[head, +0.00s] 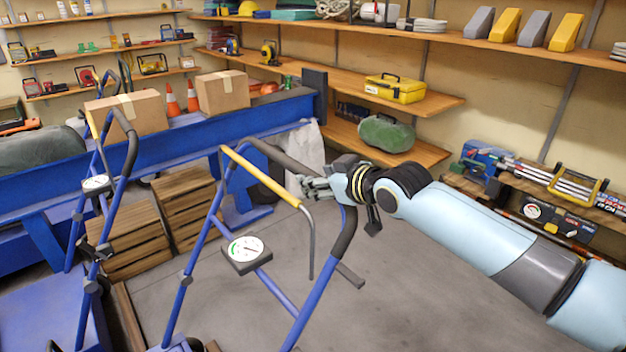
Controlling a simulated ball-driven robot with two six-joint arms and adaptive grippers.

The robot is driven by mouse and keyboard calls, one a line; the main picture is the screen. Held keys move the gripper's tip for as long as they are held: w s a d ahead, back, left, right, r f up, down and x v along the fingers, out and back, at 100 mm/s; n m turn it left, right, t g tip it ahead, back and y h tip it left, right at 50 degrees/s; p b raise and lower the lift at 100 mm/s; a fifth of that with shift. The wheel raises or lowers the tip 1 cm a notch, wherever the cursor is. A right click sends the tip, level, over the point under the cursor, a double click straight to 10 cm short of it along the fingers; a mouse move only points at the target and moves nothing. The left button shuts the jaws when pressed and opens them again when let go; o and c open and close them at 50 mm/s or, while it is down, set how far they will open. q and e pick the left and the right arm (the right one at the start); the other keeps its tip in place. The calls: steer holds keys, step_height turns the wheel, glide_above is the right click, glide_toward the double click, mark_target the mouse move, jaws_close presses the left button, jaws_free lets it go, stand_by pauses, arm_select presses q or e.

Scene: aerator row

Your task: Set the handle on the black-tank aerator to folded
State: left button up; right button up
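A blue-framed aerator handle (318,270) stands upright in the middle, with black grips, a yellow bar (264,177) and a round white gauge (245,249). A second blue aerator handle (75,235) with its own gauge (96,184) stands upright at the left. No black tank shows clearly, so I cannot tell which is the black-tank aerator. My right gripper (316,187) is at the right black grip of the middle handle, overlapping it in view. I cannot tell whether it touches or how far its fingers are closed. My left gripper is not in view.
A long blue bed (160,155) with cardboard boxes (127,112) and orange cones (172,99) lies behind the handles. Wooden crates (185,205) stand on the floor before it. Shelves (430,108) line the back wall. The grey floor (430,290) at right is clear.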

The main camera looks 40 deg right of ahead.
steer(key=shift+x, duration=1.3)
jaws_close()
